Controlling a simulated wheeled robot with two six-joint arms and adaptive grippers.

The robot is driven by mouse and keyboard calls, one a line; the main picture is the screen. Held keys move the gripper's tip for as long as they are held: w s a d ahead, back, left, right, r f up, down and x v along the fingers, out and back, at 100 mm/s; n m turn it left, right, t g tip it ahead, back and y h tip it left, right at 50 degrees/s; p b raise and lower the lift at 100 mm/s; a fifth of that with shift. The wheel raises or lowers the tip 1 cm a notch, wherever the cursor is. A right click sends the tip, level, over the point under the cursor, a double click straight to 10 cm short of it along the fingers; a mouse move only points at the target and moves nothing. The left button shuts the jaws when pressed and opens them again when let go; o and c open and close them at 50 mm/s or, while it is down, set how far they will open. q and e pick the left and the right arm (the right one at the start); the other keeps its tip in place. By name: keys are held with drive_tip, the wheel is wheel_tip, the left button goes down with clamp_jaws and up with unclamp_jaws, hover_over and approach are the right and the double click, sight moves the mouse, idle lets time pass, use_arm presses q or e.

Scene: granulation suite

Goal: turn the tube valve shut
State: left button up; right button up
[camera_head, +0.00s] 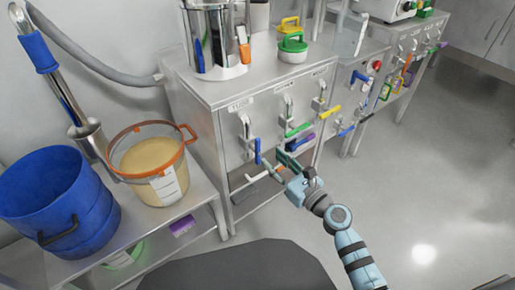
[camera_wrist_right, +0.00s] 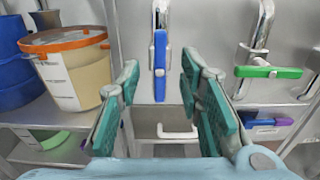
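Several valves with coloured lever handles sit on short tubes on the front of the steel cabinet. A blue lever (camera_head: 257,151) hangs vertically on the leftmost tube; it shows upright in the middle of the right wrist view (camera_wrist_right: 160,64). To its right, a green lever (camera_head: 298,130) lies across its tube, also seen in the wrist view (camera_wrist_right: 268,72). A yellow lever (camera_head: 331,112) is further right. My right gripper (camera_head: 281,164) is open and empty in front of the cabinet, fingers either side of the blue lever in the wrist view, apparently short of it. My left gripper is out of view.
A blue bucket (camera_head: 61,207) and a clear tub with an orange rim (camera_head: 153,168) stand on a steel shelf at left. The floor at right is clear.

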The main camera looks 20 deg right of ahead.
sight(259, 147)
drive_tip(key=b+x, duration=0.1)
drive_tip(key=x, duration=0.6)
drive_tip(key=shift+w+f+b, duration=0.15)
drive_tip(key=shift+w+b, duration=0.2)
drive_tip(key=shift+w+a, duration=0.2)
drive_tip(key=shift+w, duration=0.1)
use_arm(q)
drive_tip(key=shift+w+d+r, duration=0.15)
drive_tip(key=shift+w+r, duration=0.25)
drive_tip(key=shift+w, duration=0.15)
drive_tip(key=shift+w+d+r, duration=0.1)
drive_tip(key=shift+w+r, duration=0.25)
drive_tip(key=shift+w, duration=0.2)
use_arm(e)
clamp_jaws()
